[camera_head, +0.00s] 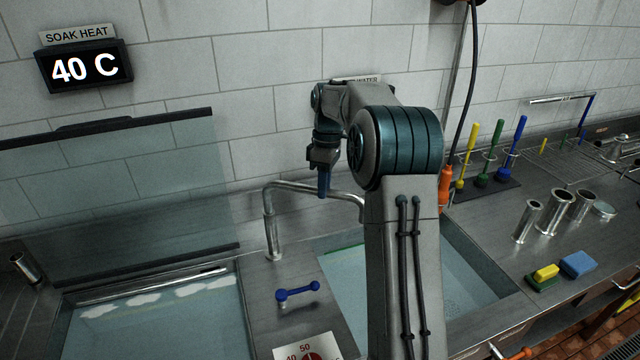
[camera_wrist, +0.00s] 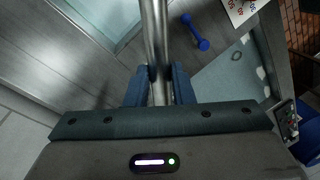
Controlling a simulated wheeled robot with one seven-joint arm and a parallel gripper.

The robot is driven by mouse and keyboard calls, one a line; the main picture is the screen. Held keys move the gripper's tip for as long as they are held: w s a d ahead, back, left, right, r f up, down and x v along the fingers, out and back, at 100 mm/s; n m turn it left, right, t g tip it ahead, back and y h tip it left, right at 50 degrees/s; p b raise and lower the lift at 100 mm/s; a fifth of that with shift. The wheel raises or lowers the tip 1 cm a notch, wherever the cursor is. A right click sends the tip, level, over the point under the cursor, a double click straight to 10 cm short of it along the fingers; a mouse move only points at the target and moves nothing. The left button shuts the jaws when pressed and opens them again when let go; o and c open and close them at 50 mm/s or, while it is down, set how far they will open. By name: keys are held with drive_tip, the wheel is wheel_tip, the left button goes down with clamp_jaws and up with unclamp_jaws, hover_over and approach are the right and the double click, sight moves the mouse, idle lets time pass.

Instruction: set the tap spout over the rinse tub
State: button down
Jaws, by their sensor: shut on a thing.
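The tap spout (camera_head: 310,187) is a bent metal pipe on a post between two tubs. It runs right from the post, and its far end lies partly behind my arm, above the right tub's left part. That tub (camera_head: 346,285), which I take as the rinse tub, holds clear water and is partly hidden by my arm. My gripper (camera_head: 323,192) is shut on the spout from above, between post and end. In the wrist view the spout (camera_wrist: 154,35) passes between the two blue fingers of my gripper (camera_wrist: 160,85).
The left tub (camera_head: 150,318), near a SOAK HEAT display (camera_head: 83,66), holds water with pale patches. A glass panel (camera_head: 120,200) stands behind it. A blue lever (camera_head: 298,291) sits on the divider. Brushes (camera_head: 490,152), metal cylinders (camera_head: 553,212) and sponges (camera_head: 577,264) are at right.

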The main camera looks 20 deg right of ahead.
drive_tip(key=shift+w+r+n, duration=0.1)
drive_tip(key=shift+w+n, duration=0.2)
drive_tip(key=shift+w, duration=0.05)
drive_tip(key=shift+d, duration=0.1)
drive_tip(key=c, duration=1.3)
unclamp_jaws()
drive_tip(key=shift+o, duration=0.2)
wheel_tip(320, 180, up, 13)
drive_tip(key=w+d, duration=0.1)
drive_tip(key=w, duration=0.1)
drive_tip(key=shift+w+d+r, duration=0.15)
drive_tip(key=shift+r, duration=0.05)
